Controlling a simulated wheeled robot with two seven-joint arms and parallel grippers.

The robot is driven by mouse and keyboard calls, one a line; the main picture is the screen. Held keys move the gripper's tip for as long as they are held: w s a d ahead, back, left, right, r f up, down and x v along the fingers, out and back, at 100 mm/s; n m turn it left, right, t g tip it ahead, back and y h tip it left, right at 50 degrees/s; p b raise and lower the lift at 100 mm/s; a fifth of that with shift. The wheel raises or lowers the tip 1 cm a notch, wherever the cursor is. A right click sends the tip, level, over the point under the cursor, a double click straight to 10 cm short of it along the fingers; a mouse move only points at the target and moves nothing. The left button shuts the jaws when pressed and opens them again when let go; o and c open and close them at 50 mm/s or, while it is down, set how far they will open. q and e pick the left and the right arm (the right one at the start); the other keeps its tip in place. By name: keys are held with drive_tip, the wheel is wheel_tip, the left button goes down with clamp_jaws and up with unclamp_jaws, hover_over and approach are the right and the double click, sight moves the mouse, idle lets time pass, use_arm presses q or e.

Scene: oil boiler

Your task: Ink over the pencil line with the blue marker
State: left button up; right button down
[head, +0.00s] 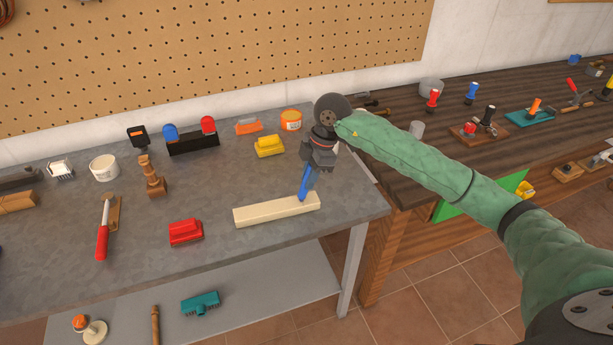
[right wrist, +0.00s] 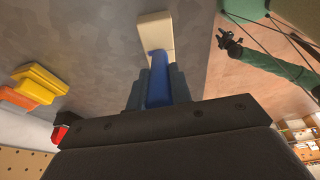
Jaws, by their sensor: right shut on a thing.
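The blue marker (head: 304,185) is held in my right gripper (head: 313,168), tilted, with its lower end at the right part of the pale wooden block (head: 275,209). In the right wrist view the blue marker (right wrist: 158,80) stands between the two fingers of my right gripper (right wrist: 158,88), and the pale block (right wrist: 155,30) lies beyond it. Whether the tip touches the wood I cannot tell. The pencil line cannot be made out in either view. My left gripper is not in view.
The block lies near the front right of the grey workbench (head: 340,205). A red brush-like item (head: 185,231) lies left of it, a yellow one (head: 269,146) behind it. A black holder (head: 192,144) with a blue and a red top stands further back. Bench space around the block is clear.

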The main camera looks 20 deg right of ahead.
drive_tip(key=shift+d, duration=0.65)
drive_tip(key=shift+a, duration=1.2)
drive_tip(key=shift+d, duration=0.65)
drive_tip(key=shift+s, duration=0.15)
drive_tip(key=shift+s, duration=0.5)
drive_tip(key=shift+a, duration=0.25)
